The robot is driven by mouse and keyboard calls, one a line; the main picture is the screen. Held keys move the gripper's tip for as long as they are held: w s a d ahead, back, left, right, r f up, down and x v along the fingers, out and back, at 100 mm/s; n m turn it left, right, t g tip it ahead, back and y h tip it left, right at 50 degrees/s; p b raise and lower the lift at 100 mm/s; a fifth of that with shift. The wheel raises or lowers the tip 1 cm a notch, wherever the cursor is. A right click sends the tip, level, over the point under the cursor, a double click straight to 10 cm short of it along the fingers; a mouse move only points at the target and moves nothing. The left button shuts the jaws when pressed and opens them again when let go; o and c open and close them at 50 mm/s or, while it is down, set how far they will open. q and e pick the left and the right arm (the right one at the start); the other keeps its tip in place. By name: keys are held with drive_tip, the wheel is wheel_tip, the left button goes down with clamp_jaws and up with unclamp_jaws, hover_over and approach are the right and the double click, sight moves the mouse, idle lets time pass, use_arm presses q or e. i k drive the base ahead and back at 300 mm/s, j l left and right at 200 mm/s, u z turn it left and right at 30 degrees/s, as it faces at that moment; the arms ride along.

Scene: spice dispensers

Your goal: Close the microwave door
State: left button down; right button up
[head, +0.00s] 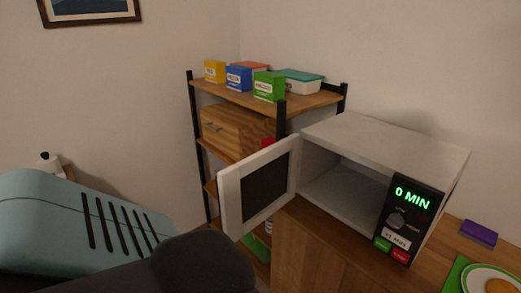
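The white microwave (390,150) stands on a wooden cabinet at the right. Its door (259,186), a white frame around a dark window, is swung open to the left, and the empty-looking inside shows. The control panel (408,222) at its right front reads "0 MIN" in green, above a dial and green and red buttons. One of my arms, light blue and dark, fills the lower left, near the door's lower left edge in the picture. No gripper fingers show in this view.
A shelf rack (265,90) behind the door holds several boxes and a teal-lidded container (300,79) on top, with a wooden drawer box (235,127) below. A purple item (479,233) and a plate (490,279) on a green mat lie right of the microwave.

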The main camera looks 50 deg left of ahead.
sight(250, 191)
drive_tip(key=j, duration=0.4)
drive_tip(key=k+j+z, duration=0.1)
drive_tip(key=j, duration=0.3)
drive_tip(key=k+j, duration=0.15)
drive_tip(key=j, duration=0.25)
drive_tip(key=j+z, duration=0.1)
drive_tip(key=j, duration=0.3)
drive_tip(key=k+j, duration=0.15)
drive_tip(key=j, duration=0.2)
drive_tip(key=k+j+z, duration=0.1)
drive_tip(key=j, duration=0.3)
drive_tip(key=k+j, duration=0.15)
drive_tip(key=j, duration=0.25)
drive_tip(key=i+j, duration=0.2)
drive_tip(key=j, duration=0.15)
drive_tip(key=i+j+z, duration=0.1)
drive_tip(key=j, duration=0.2)
drive_tip(key=i, duration=0.05)
